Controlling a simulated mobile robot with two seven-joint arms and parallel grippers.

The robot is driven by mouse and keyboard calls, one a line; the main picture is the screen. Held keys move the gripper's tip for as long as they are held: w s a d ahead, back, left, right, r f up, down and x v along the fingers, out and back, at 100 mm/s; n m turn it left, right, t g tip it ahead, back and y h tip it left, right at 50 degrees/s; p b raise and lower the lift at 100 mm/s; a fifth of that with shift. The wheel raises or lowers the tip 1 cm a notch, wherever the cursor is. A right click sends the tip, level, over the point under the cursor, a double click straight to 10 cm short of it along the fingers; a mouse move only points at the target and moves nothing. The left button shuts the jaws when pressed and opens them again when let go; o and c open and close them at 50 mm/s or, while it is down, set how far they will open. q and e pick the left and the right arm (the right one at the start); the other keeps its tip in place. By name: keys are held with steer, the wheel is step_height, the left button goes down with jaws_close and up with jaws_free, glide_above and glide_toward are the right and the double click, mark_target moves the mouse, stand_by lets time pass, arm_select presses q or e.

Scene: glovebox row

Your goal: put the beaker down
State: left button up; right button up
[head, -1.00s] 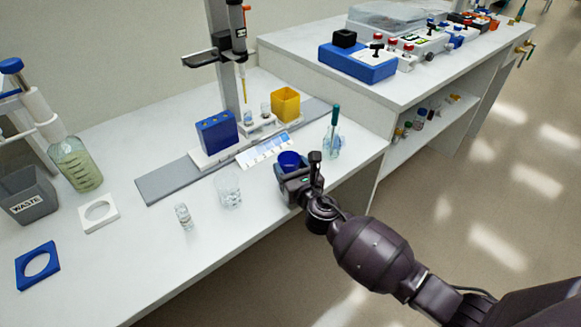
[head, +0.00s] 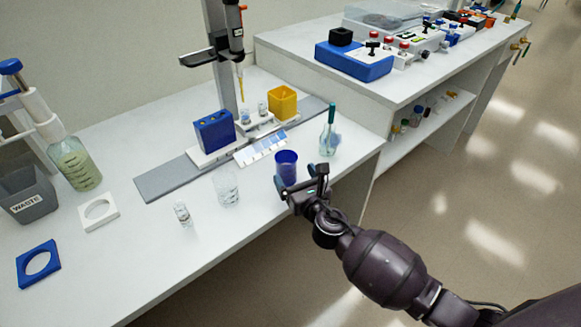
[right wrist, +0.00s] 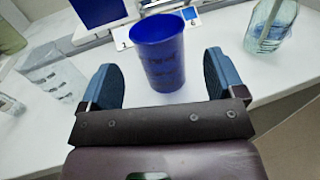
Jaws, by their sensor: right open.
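A dark blue beaker (head: 287,164) stands upright on the white bench near its front right edge. It also shows in the right wrist view (right wrist: 159,55). A clear beaker (head: 227,188) stands to its left on the bench. My right gripper (head: 301,184) is at the bench's front edge, just in front of the blue beaker. In the right wrist view its two blue fingers (right wrist: 163,80) are spread wide, with the blue beaker beyond and between them, and a gap shows on each side. My left gripper is not in view.
A bottle with a teal stick (head: 329,139) stands right of the blue beaker. A small vial (head: 183,214) stands left of the clear beaker. A blue block (head: 214,131) and a card (head: 260,147) lie behind. The bench front between the vial and blue ring (head: 38,264) is clear.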

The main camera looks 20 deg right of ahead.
steer(key=s, duration=0.7)
steer(key=shift+s+d, duration=0.15)
steer(key=shift+d, duration=0.1)
steer(key=s+d+f+m+g, duration=0.2)
steer(key=s+m, duration=0.6)
steer(key=m, duration=0.4)
steer(key=s+d+f+m+g+h, duration=0.1)
steer(key=s+d+f+m+g, duration=0.1)
steer(key=s+f+m, duration=0.3)
steer(key=s+d+f+m+g, duration=0.2)
steer(key=s+m, duration=1)
steer(key=m, duration=0.6)
step_height(320, 180, down, 2)
steer(key=shift+f+m+g, duration=0.1)
steer(key=shift+m+g, duration=0.3)
steer(key=shift+g, duration=0.3)
steer(key=shift+s+h, duration=0.1)
steer(key=shift+h, duration=0.2)
